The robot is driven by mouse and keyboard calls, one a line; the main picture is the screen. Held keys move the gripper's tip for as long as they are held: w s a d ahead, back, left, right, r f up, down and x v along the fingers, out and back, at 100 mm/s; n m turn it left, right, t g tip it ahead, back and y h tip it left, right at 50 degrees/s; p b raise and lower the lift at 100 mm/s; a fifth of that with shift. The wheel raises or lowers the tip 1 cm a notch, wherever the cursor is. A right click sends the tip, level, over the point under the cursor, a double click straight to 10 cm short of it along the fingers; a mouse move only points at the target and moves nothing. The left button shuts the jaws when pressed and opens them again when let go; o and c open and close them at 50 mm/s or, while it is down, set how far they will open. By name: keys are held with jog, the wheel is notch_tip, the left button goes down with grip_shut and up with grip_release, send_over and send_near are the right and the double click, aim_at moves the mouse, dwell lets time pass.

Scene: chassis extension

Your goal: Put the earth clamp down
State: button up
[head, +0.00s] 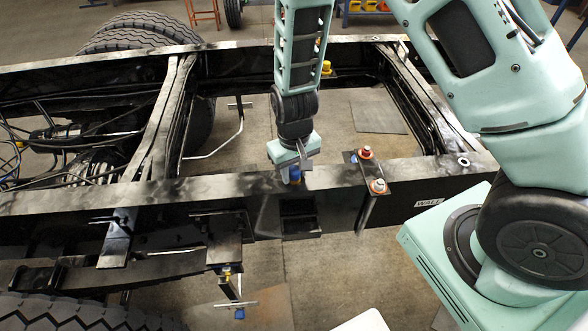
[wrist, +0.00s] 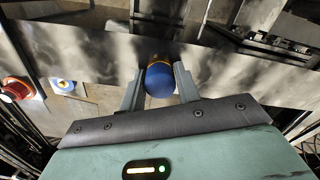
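The earth clamp (wrist: 160,80) shows in the wrist view as a rounded blue end with a thin orange-yellow edge behind it. My gripper (wrist: 159,84) has one finger on each side of it, and the fingers appear closed against its sides. In the head view my gripper (head: 296,168) points down over the near black chassis rail (head: 210,193), and the clamp's blue part (head: 294,175) shows just below it at the rail's top face. Whether the clamp touches the rail I cannot tell. Most of its body is hidden.
A yellow fitting (head: 327,67) is at the far rail. Cross members (head: 160,125) span the rails at left and right. Tyres (head: 130,32) stand at the left.

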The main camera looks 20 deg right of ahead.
aim_at(294, 168)
jog(key=o, duration=0.3)
notch_tip(294, 168, up, 12)
jog(key=b, duration=0.2)
jog(key=s+a+r+n, duration=0.3)
jog(key=s+r, duration=0.1)
jog(key=s, duration=0.6)
jog(key=s+a+r+n, duration=0.3)
jog(key=s+r, duration=0.1)
jog(key=s, duration=0.6)
jog(key=shift+a+r+n+y, duration=0.15)
jog(key=shift+r+n+y, duration=0.15)
jog(key=shift+n, duration=0.1)
notch_tip(294, 168, down, 5)
jog(key=b, duration=0.5)
jog(key=shift+f, duration=0.1)
